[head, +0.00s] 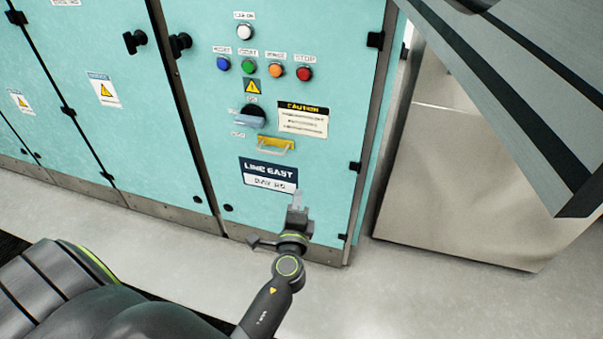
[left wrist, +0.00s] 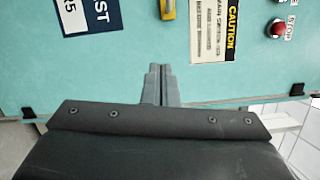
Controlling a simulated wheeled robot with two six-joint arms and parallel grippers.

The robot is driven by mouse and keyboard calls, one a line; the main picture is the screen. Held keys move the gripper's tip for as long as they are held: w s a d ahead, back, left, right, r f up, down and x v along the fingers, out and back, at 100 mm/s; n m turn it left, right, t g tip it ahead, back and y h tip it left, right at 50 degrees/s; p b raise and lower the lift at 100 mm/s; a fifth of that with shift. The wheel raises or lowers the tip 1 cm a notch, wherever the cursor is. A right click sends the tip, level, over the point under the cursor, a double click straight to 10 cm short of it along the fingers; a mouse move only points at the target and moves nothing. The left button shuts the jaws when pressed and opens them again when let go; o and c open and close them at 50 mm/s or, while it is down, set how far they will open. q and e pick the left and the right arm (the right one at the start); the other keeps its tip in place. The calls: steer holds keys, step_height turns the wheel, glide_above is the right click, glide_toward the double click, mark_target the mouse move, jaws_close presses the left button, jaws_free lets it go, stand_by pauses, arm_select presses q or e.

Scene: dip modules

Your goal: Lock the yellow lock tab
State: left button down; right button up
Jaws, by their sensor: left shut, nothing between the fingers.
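The tab also shows at the top edge of the left wrist view (left wrist: 168,9), partly cut off. My left gripper (head: 298,197) is shut and empty, in front of the door near the lower right of the "LINE EAST" label (head: 268,174). It is below the tab in the head view and apart from it. In the left wrist view its closed fingers (left wrist: 160,70) point toward the tab. My right gripper is not in view.
Several coloured buttons (head: 263,68) are above the switch. More teal cabinets (head: 80,90) stand to the left and a beige cabinet (head: 450,160) to the right. The floor (head: 350,290) in front is clear.

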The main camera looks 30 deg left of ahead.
arm_select(q)
steer(key=shift+d+r, duration=0.1)
steer(key=shift+r, duration=0.25)
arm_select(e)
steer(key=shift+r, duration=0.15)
